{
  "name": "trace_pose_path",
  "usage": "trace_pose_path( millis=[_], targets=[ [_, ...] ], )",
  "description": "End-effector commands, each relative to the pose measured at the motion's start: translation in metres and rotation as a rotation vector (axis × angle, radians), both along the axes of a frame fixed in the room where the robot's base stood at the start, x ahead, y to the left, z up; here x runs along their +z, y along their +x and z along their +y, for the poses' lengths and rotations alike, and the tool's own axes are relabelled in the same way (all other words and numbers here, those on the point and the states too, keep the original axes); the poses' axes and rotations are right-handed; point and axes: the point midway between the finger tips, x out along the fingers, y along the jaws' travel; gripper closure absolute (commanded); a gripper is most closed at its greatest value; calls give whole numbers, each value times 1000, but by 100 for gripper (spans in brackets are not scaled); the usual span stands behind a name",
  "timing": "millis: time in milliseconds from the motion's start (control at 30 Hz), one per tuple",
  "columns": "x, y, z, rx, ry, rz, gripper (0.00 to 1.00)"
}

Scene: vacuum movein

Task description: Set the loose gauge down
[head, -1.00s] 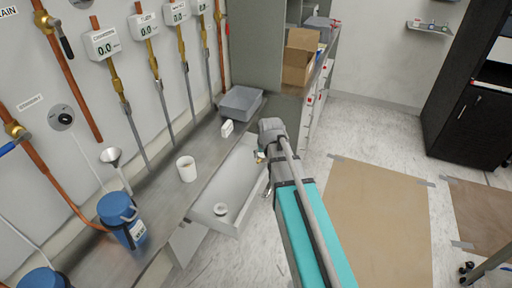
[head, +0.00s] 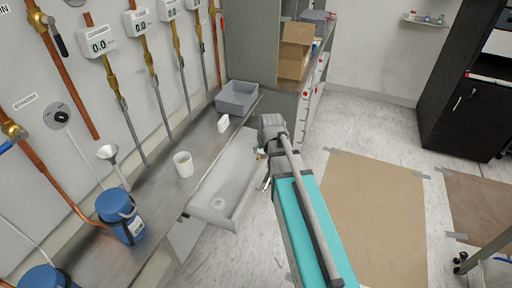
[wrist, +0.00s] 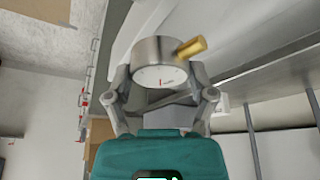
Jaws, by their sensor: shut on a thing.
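The loose gauge (wrist: 160,64) shows in the wrist view as a round silver case with a white dial and a short brass stem pointing right. My gripper (wrist: 160,78) is shut on it, one finger at each side of the case. In the head view my gripper (head: 262,152) is beside the open white drawer's far right end. There the gauge is mostly hidden by my arm. I cannot tell its height above nearby surfaces.
A metal counter (head: 150,215) runs along the left wall. On it stand a grey bin (head: 237,97), a small white block (head: 223,123), a white cup (head: 183,164) and a blue canister (head: 121,216). The open drawer (head: 232,172) juts out below its edge.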

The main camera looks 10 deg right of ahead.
Motion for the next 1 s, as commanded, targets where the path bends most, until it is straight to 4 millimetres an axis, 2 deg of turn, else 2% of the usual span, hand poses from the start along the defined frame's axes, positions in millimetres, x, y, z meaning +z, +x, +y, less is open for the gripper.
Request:
trace_pose_path(
  millis=[167, 367, 800, 1000],
  targets=[
    [7, 1, 8, 8, 0, 0, 80],
    [25, 3, 33, 32, 1, 0, 80],
    [85, 1, 129, 123, 0, 0, 80],
    [104, -3, 164, 156, -1, 0, 80]
  ],
)
